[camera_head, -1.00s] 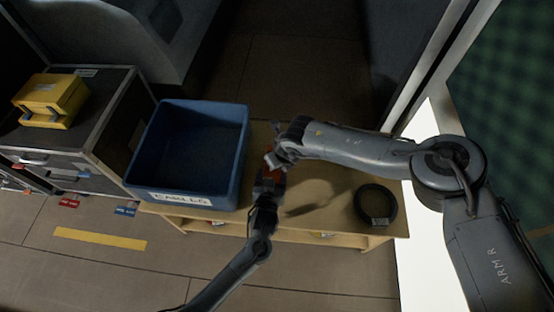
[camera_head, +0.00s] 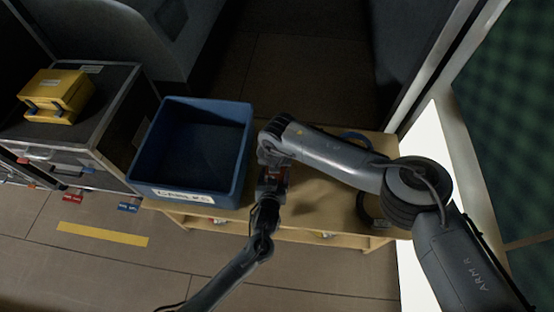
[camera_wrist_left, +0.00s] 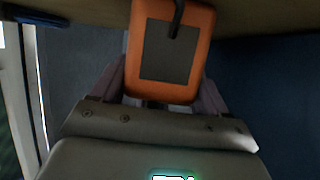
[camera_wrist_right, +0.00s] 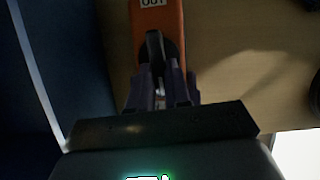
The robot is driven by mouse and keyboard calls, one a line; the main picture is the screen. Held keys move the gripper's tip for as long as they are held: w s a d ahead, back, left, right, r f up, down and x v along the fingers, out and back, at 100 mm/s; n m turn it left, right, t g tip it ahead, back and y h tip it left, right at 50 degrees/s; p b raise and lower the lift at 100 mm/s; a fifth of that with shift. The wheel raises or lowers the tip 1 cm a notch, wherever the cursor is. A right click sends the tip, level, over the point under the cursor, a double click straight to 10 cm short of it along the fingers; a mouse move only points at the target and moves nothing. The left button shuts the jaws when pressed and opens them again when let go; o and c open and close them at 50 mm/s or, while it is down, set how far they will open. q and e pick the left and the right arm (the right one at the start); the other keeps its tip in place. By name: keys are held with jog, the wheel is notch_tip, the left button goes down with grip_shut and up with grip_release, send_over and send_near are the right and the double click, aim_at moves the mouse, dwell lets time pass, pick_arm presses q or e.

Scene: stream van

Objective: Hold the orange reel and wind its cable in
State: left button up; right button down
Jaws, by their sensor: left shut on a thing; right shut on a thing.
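The orange reel (camera_wrist_left: 203,50) fills the top middle of the left wrist view, with a grey square panel and a dark cable or cord over its face. My left gripper (camera_head: 272,181) is shut on the reel, with a finger at each side of it. In the right wrist view the reel (camera_wrist_right: 173,18) shows a white label reading "OUT". My right gripper (camera_head: 271,158) is shut on a dark crank handle (camera_wrist_right: 154,45) on the reel. In the head view the grippers mostly hide the reel. How much cable is out cannot be seen.
A blue bin (camera_head: 240,165) labelled for cables stands left of the grippers on the wooden bench (camera_head: 320,205). A black coil (camera_head: 365,210) lies at the bench's right, partly under my right arm. A blue ring (camera_head: 355,137) lies behind that arm. A yellow case (camera_head: 57,92) sits far left.

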dwell(0.5)
jog(key=c, duration=1.1)
grip_release()
jog(key=shift+o, duration=0.2)
jog(key=v, duration=1.2)
pick_arm(q)
jog(key=o, duration=1.4)
jog(key=shift+c, duration=0.2)
